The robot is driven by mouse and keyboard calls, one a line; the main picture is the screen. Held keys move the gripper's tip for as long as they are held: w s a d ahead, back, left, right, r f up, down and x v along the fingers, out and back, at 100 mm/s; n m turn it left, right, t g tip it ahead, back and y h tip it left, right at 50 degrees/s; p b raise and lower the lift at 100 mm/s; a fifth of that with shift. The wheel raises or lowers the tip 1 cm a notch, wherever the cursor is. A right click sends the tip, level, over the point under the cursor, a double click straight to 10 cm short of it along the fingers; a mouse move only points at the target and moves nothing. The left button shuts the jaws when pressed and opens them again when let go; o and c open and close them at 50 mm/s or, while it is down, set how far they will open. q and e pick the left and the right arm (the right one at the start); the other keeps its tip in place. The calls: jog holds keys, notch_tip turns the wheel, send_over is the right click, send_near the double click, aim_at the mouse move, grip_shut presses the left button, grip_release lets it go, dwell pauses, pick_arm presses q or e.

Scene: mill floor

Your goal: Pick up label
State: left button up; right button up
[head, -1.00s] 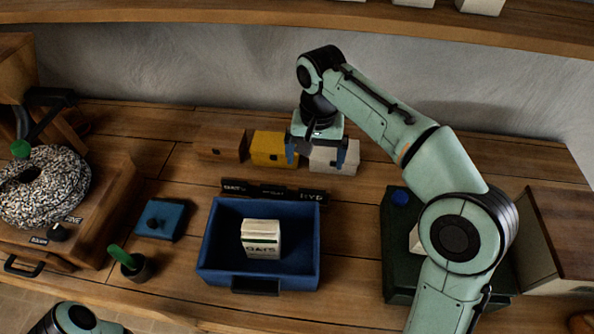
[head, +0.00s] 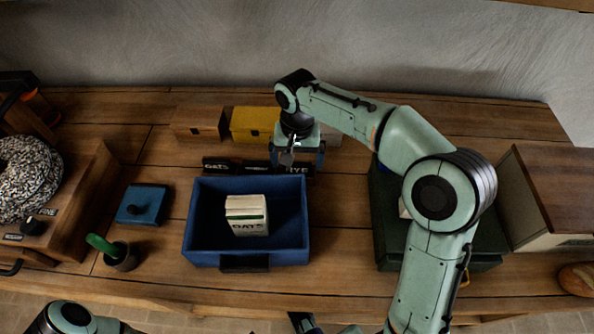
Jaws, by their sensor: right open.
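Dark label strips lie on the table just behind the blue tray (head: 246,260). The left label (head: 217,166) reads "OATS" and the right label (head: 295,169) reads "RYE". The middle stretch between them is partly hidden by my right gripper (head: 298,160). That gripper points down with its blue fingers apart, close above the strips; I cannot tell whether it touches them. No label shows held in it. What looks like part of my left gripper (head: 304,322) shows at the bottom edge, mostly cut off.
A white OATS carton (head: 247,215) stands in the tray. Brown (head: 198,124), yellow (head: 254,124) and partly hidden white boxes stand behind. A blue lid (head: 143,204) and a small pot (head: 121,257) sit left. A dark green box (head: 385,240) and a brown-topped box (head: 560,190) are right.

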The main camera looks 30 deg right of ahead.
jog(key=shift+f, duration=0.6)
